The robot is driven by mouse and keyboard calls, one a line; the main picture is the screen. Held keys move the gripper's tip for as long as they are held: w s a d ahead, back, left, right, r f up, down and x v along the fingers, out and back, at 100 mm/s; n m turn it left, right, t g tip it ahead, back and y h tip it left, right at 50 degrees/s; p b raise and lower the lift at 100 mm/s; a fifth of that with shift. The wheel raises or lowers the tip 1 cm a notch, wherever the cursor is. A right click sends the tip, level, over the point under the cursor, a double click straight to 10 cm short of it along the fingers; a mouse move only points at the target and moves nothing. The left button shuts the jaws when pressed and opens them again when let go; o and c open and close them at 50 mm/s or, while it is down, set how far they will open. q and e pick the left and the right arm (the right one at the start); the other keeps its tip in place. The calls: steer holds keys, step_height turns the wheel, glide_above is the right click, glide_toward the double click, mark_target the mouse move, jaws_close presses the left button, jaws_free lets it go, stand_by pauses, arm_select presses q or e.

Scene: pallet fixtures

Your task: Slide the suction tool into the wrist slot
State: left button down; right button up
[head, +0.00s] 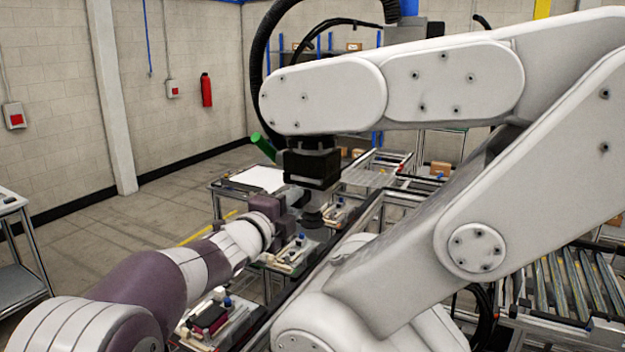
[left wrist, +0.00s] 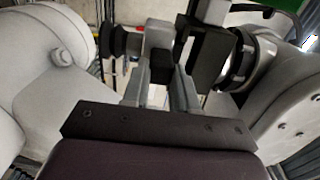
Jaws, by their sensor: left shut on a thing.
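A large white industrial arm (head: 450,82) reaches across the head view, with a black wrist block (head: 312,166) at its end. My left gripper (head: 285,205) is just below and left of that block. In the left wrist view my left gripper (left wrist: 163,72) has both fingers closed on the suction tool, a grey body (left wrist: 158,36) with a dark round cup (left wrist: 122,42) on its left. The cup also shows below the black block in the head view (head: 313,218). The black wrist bracket (left wrist: 208,55) is close on the tool's right. The slot itself is hidden, so I cannot tell how far the tool is seated.
Pallet fixtures (head: 212,318) with small parts stand in a line below my left arm. A conveyor of rollers (head: 565,285) is at the right. A table with a white sheet (head: 258,178) stands behind.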

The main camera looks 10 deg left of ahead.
arm_select(q)
steer(key=c, duration=0.8)
jaws_free()
steer(key=shift+r, duration=0.1)
steer(key=b+v, duration=0.4)
steer(key=v, duration=0.8)
steer(key=shift+s, duration=0.35)
steer(key=shift+a, duration=0.15)
